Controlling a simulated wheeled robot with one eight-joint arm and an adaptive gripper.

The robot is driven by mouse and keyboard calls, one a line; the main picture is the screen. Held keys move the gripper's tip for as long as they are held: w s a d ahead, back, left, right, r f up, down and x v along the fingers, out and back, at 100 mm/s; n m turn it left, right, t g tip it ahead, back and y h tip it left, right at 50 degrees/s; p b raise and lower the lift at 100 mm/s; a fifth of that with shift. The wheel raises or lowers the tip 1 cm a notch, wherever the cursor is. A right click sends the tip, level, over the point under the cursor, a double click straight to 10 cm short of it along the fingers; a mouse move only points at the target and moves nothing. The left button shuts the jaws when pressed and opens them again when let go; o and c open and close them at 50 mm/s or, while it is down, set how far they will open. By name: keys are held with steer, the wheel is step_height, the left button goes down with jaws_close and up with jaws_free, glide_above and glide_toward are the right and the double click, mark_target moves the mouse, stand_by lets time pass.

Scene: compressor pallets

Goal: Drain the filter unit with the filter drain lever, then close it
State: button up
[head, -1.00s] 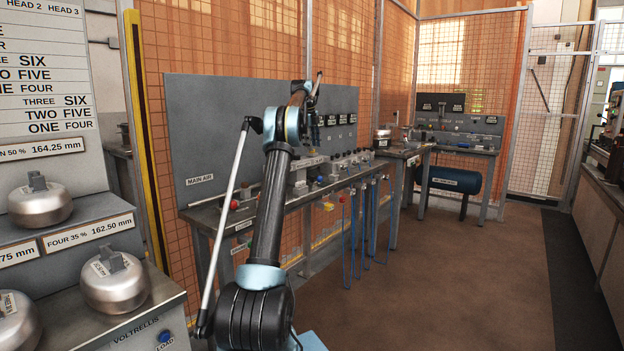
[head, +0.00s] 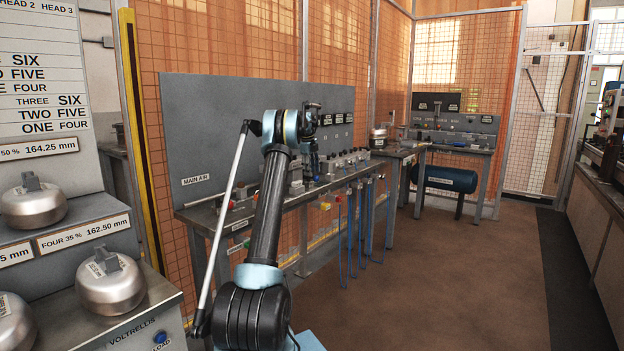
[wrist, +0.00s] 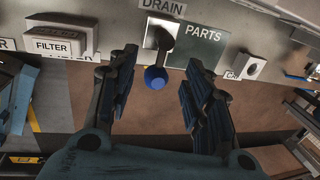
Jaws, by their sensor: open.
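The filter drain lever (wrist: 160,38) shows at the top middle of the wrist view, a dark arm with a blue ball knob (wrist: 155,77) below the DRAIN label (wrist: 163,7). The FILTER label (wrist: 55,46) sits on a pale block, the likely filter unit, to its left. My gripper (wrist: 160,60) is open and empty, its two fingers on either side of the knob in the picture. I cannot tell how far the knob is in depth; no contact shows. In the head view my gripper (head: 312,172) points down at the bench's front edge and hides the lever there.
The grey bench (head: 240,212) runs along the mesh fence, with blue hoses (head: 350,235) hanging off its front. A PARTS plate (wrist: 203,36) sits right of the lever. Steel vessels (head: 110,285) stand at the near left. The brown floor (head: 450,270) at right is open.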

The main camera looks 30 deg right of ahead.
mark_target(313, 178)
steer(key=shift+w+d+f, duration=0.1)
steer(key=shift+d+f, duration=0.1)
steer(key=shift+f, duration=0.75)
steer(key=shift+w+d+f, duration=0.1)
steer(key=shift+d+f, duration=0.05)
steer(key=shift+f, duration=0.75)
